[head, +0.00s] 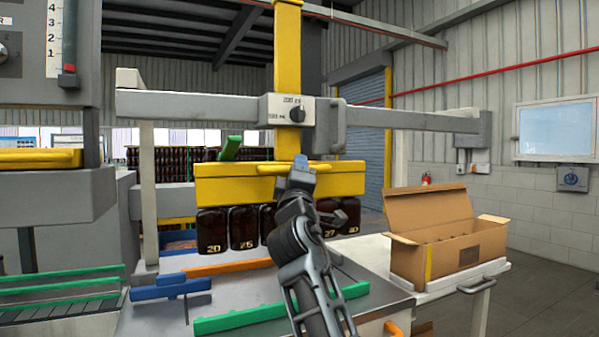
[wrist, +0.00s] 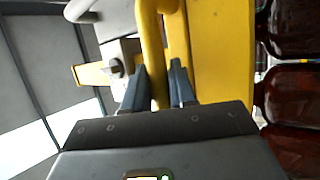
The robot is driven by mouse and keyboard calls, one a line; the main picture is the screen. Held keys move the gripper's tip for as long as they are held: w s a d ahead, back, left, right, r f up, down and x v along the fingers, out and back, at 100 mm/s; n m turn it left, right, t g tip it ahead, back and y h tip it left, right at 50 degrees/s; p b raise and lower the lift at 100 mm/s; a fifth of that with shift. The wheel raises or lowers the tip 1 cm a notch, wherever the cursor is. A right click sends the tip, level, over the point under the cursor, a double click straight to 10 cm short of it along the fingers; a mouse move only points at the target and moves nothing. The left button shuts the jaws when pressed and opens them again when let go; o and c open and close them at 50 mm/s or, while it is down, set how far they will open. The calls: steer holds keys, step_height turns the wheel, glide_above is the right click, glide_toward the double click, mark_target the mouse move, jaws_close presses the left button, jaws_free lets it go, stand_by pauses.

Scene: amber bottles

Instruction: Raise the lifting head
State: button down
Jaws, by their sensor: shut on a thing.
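The lifting head (head: 225,187) is a wide yellow block under a yellow vertical column (head: 287,60). A row of dark amber bottles (head: 212,230) with pale numbers is directly beneath it; some are hidden behind my arm. My gripper (head: 301,166) is at the front middle of the head. In the wrist view, my gripper (wrist: 156,88) has its two fingers on either side of a yellow handle bar (wrist: 152,45), shut on it. The head's yellow face (wrist: 222,50) and the bottles (wrist: 293,90) show to the right there.
Below are a metal table with green (head: 240,318), blue (head: 170,289) and orange (head: 226,267) rails. An open cardboard box (head: 468,245) stands on a white side table at right.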

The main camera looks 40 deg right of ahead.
steer(key=shift+r, duration=0.45)
steer(key=c, duration=1.3)
jaws_free()
steer(key=shift+f, duration=0.1)
steer(key=shift+s+a+f, duration=0.25)
steer(key=shift+f, duration=0.15)
steer(key=b+v, duration=0.2)
steer(key=v, duration=0.4)
steer(key=shift+s+a+f, duration=0.2)
steer(key=shift+s+a, duration=0.05)
